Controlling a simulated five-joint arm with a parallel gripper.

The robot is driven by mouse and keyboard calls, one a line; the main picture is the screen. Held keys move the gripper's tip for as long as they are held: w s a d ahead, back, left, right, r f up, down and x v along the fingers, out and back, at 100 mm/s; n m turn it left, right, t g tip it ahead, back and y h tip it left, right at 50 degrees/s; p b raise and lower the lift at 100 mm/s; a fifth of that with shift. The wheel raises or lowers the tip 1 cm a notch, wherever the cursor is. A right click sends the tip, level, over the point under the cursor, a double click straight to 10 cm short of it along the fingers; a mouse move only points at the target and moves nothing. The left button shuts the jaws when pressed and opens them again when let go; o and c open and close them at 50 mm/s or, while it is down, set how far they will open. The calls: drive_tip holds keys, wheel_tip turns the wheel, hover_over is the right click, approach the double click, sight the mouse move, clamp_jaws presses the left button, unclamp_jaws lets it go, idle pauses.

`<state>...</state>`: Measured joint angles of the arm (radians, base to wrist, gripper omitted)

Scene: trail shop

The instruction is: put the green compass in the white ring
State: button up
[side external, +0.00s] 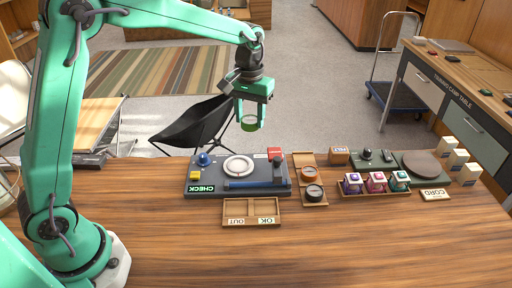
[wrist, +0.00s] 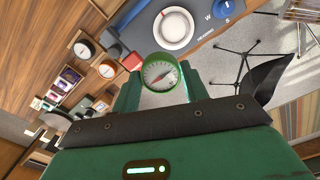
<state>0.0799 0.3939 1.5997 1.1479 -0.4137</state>
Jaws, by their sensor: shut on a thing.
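My gripper (side external: 250,122) is shut on the green compass (side external: 249,124) and holds it in the air above the far edge of the table. In the wrist view the compass (wrist: 160,75) sits between the two green fingers, with its white dial and red needle showing. The white ring (side external: 238,167) lies on the dark grey check board (side external: 210,178), below the held compass. The ring (wrist: 174,29) also shows in the wrist view, beyond the compass and apart from it. Its middle looks empty.
A wooden tray (side external: 251,212) marked OUT and OK stands in front of the board. Orange (side external: 309,173) and black (side external: 315,194) compasses lie to its right. Boxed items (side external: 376,185) stand farther right. The front of the wooden table (side external: 330,250) is clear.

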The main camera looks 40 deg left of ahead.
wheel_tip(320, 180, down, 7)
drive_tip(key=s+a, duration=0.2)
drive_tip(key=shift+s+a+n, duration=0.2)
drive_tip(key=shift+a+n, duration=0.1)
drive_tip(key=shift+n, duration=0.1)
drive_tip(key=shift+f, duration=0.2)
drive_tip(key=shift+f, duration=2.2)
drive_tip(key=shift+f, duration=0.9)
idle(1.4)
drive_tip(key=o, duration=1.5)
